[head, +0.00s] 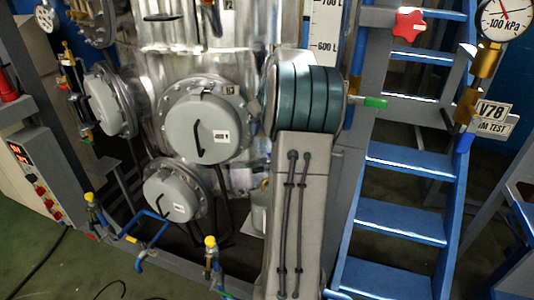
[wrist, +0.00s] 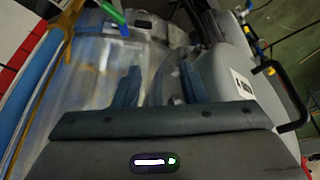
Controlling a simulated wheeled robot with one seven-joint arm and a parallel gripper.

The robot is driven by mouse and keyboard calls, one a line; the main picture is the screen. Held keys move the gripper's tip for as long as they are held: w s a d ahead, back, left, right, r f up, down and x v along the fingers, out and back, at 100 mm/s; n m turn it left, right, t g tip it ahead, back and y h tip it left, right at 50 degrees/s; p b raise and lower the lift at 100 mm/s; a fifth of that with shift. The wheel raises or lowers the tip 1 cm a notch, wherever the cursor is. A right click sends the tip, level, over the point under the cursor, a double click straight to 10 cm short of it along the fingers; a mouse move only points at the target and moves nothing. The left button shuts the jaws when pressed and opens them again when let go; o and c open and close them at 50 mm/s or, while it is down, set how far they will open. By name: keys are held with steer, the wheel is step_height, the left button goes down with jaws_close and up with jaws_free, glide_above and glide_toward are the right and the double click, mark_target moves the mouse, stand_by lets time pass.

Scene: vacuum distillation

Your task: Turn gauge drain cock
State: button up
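A small cock with a green lever handle (head: 375,103) shows in the head view, just right of my arm and below the white level scale (head: 328,35). A green handle (wrist: 113,14) also shows at the top of the wrist view, left of centre, beyond my fingertips. My gripper (wrist: 157,68) shows in the wrist view as two blue-grey fingers standing apart, with nothing seen held between them. It is apart from the green handle. In the head view my arm's teal-banded joint hides the gripper and the lower part of the gauge.
A steel vessel (head: 178,60) with round grey covers (head: 207,127) stands at left. Blue steps (head: 400,218) rise at right. A pressure gauge (head: 505,18) and V78 tag (head: 493,112) are at far right. A black cover handle (wrist: 293,105) is right of my gripper.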

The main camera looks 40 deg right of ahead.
steer(key=s+d+f, duration=0.1)
steer(key=d+f, duration=0.2)
steer(key=d, duration=0.5)
steer(key=shift+m, duration=0.3)
steer(key=x, duration=0.4)
steer(key=p+x, duration=0.1)
steer(key=x, duration=0.8)
steer(key=shift+w+a+f+p, duration=0.1)
steer(key=shift+a+f+p, duration=0.2)
steer(key=shift+f, duration=0.05)
jaws_close()
